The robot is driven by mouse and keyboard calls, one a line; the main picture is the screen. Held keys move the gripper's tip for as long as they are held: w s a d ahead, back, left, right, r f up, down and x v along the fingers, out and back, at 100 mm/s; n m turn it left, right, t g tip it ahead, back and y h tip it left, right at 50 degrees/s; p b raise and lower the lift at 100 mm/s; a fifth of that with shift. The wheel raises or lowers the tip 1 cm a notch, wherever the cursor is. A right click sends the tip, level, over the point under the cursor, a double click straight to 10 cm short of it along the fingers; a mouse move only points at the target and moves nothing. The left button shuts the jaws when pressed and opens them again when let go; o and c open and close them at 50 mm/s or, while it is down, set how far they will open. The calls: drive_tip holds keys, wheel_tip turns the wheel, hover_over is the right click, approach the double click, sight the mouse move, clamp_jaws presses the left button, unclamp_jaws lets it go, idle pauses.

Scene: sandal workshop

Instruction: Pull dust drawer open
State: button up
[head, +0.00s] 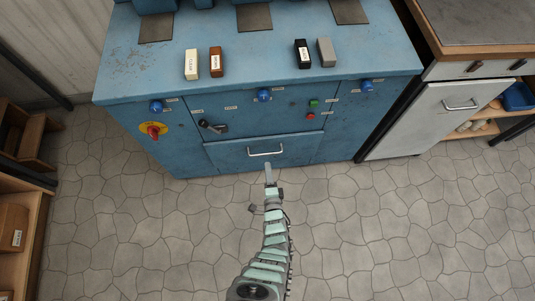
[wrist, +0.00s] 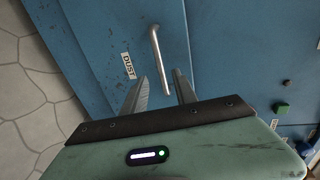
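The dust drawer (head: 232,154) is the wide blue front low in the middle of the blue machine cabinet; it looks shut. Its silver bar handle (head: 265,153) also shows in the wrist view (wrist: 157,45), beside a white label reading DUST (wrist: 128,66). My gripper (head: 269,172) is just in front of the drawer, near the handle. In the wrist view my gripper (wrist: 161,75) is open, with a finger on either side of the handle's near end. I see no contact, and cannot tell whether the bar is within the fingers' reach.
The blue cabinet top (head: 140,65) carries several small blocks. A white cabinet door (head: 420,125) stands right. Stone floor (head: 380,220) before the drawer is clear.

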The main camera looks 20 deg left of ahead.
sight(266, 154)
drive_tip(key=b+x, duration=0.5)
drive_tip(key=x, duration=0.4)
drive_tip(key=shift+r, duration=0.1)
drive_tip(key=shift+s, duration=0.1)
drive_tip(key=shift+c, duration=0.4)
clamp_jaws()
idle(0.5)
